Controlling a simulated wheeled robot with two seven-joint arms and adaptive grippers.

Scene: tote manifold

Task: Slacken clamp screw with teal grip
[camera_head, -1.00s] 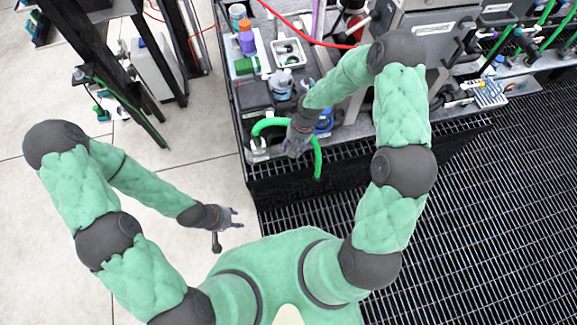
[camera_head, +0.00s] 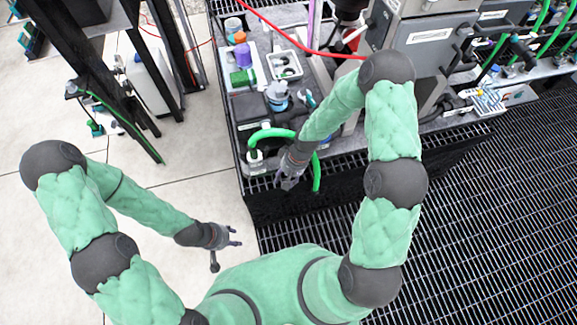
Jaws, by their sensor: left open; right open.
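I cannot clearly make out the clamp screw with the teal grip. A small teal-blue part (camera_head: 309,98) shows on the bench beside a grey-blue capped container, but it is too small to identify. My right gripper (camera_head: 287,181) is open and empty over the front edge of the bench, next to a green hose (camera_head: 271,133). My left gripper (camera_head: 236,237) is open and empty over the pale floor, left of the bench and apart from it. My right forearm hides part of the bench top.
The bench (camera_head: 243,172) carries a tray with a purple-capped bottle (camera_head: 243,54), a white bin (camera_head: 285,65) and a grey-blue container (camera_head: 277,95). A red hose (camera_head: 290,38) crosses the back. Grey machines (camera_head: 425,50) stand at right. Dark grating floor (camera_head: 480,220) is clear at right.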

